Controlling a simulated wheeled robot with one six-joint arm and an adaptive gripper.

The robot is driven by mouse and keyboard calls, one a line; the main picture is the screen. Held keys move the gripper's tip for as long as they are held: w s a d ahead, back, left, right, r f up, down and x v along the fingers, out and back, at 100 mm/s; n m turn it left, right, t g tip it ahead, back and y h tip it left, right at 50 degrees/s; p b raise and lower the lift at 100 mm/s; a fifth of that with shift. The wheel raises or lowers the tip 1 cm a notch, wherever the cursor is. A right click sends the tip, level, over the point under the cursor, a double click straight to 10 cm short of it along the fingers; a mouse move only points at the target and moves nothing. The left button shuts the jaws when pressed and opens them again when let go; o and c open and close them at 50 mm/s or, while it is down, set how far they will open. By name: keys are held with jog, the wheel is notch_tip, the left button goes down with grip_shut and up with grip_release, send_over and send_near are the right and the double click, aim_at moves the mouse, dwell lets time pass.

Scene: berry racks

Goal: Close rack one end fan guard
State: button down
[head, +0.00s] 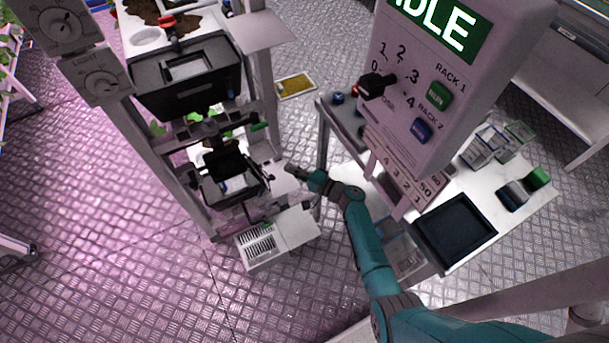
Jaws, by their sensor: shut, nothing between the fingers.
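A white box with dark slotted openings (259,244) sits low at the end of the near rack (171,172). A plain white panel (298,228) stands out to its right, at an angle and touching it or close to it. I cannot tell for certain which of these is the fan guard, or where a hinge is. My gripper (291,168) is shut and empty, above and behind the white panel, to the right of a black frame-like part (232,178) on the rack. No contact with the panel shows. The fingertips are small here.
A control box (455,75) reading "IDLE", with a black knob (375,86) and rack buttons, stands right. Below it, a bench holds a dark tray (455,232). A yellow-filled tray (296,86) lies behind. Open metal floor (150,285) lies at front left.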

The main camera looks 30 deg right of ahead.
jog(key=shift+s+a, duration=0.3)
jog(key=shift+a, duration=0.7)
jog(key=shift+s+a, duration=0.25)
jog(key=shift+a, duration=0.75)
